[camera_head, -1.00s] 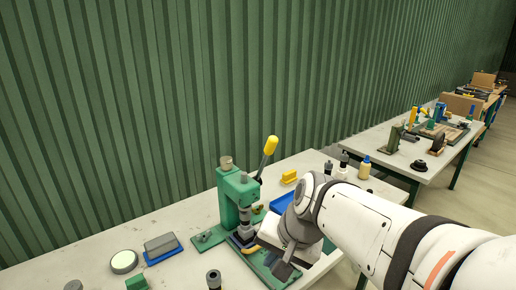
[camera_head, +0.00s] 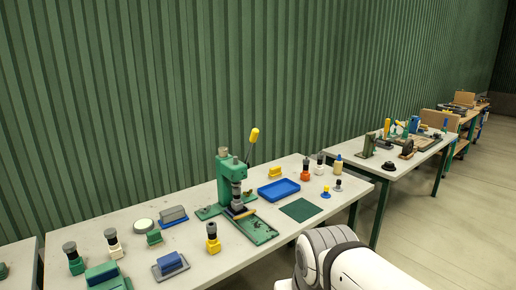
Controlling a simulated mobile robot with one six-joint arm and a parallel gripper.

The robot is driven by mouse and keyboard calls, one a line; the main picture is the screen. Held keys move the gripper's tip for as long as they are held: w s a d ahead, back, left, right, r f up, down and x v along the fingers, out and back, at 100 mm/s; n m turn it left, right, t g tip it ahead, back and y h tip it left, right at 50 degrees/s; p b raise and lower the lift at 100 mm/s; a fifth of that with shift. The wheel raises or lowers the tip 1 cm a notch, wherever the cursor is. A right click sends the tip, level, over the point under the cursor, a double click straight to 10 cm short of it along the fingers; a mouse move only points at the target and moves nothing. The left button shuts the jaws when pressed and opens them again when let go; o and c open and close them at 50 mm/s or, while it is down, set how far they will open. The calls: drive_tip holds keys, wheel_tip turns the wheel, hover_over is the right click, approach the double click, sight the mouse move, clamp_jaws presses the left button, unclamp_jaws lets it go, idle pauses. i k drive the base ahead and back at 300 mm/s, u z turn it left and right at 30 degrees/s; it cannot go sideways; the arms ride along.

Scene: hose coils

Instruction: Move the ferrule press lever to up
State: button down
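The green ferrule press (camera_head: 226,182) stands on the near workbench. Its lever (camera_head: 252,142) has a yellow grip and points upward, leaning a little to the right. The press ram sits above a green base tray (camera_head: 252,228). My gripper is out of the picture. Only part of my white arm shows at the bottom right, clear of the press, so the gripper's state is hidden.
The workbench (camera_head: 325,222) holds a blue tray (camera_head: 279,190), a dark green mat (camera_head: 301,210), a yellow block (camera_head: 274,171), and several small bottles and fittings. A yellow-based fitting (camera_head: 213,240) stands in front of the press. Another bench (camera_head: 420,157) stands behind at right, with floor beside it.

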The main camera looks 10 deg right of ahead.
sight(255, 132)
drive_tip(key=z, duration=0.6)
drive_tip(key=i, duration=1.65)
drive_tip(key=u, duration=0.4)
